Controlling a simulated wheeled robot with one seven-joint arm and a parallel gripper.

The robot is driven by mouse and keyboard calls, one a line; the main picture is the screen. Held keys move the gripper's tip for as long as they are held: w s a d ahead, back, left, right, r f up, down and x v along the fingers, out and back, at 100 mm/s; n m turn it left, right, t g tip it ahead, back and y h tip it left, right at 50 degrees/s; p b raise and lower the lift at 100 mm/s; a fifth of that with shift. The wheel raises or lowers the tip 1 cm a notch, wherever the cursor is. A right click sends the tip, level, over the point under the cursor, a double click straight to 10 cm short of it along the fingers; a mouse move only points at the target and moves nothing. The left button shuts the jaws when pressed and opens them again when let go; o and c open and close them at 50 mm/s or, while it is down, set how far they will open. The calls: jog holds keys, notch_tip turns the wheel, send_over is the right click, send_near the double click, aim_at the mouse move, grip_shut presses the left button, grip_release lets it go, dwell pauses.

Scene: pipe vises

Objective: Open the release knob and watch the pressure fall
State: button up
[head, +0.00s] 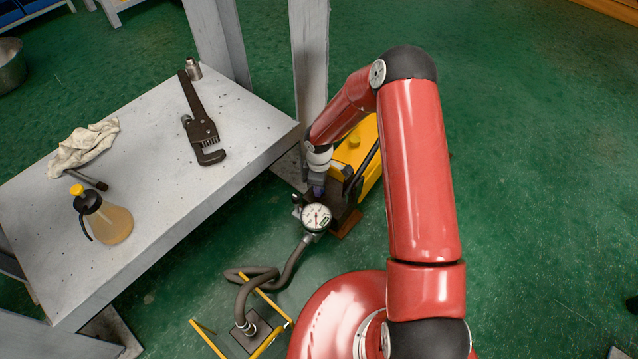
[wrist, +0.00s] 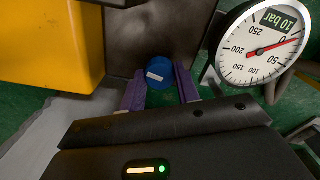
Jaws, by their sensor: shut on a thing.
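My gripper (wrist: 161,77) has its two purple fingers on either side of a blue round knob (wrist: 159,71) and is shut on it. The knob has a small pale mark on its face. A round white pressure gauge (wrist: 265,44) stands to the right in the wrist view. Its display reads 10 bar and its red needle points right, near the low end of the scale. In the head view my gripper (head: 318,190) reaches down at the dark pump block, just above the gauge (head: 317,217); the knob is hardly visible there.
The yellow pump body (head: 360,150) stands beside my gripper. A grey hose (head: 280,272) runs from the gauge to a floor plate. The grey bench (head: 150,150) at left holds a pipe wrench (head: 200,125), a spray bottle (head: 110,222) and a rag (head: 85,145). Green floor is clear at right.

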dwell(0.3)
jog(key=o, duration=1)
jog(key=shift+r, duration=0.1)
notch_tip(320, 180, up, 8)
jog(key=shift+f+p, duration=0.15)
jog(key=shift+p, duration=0.6)
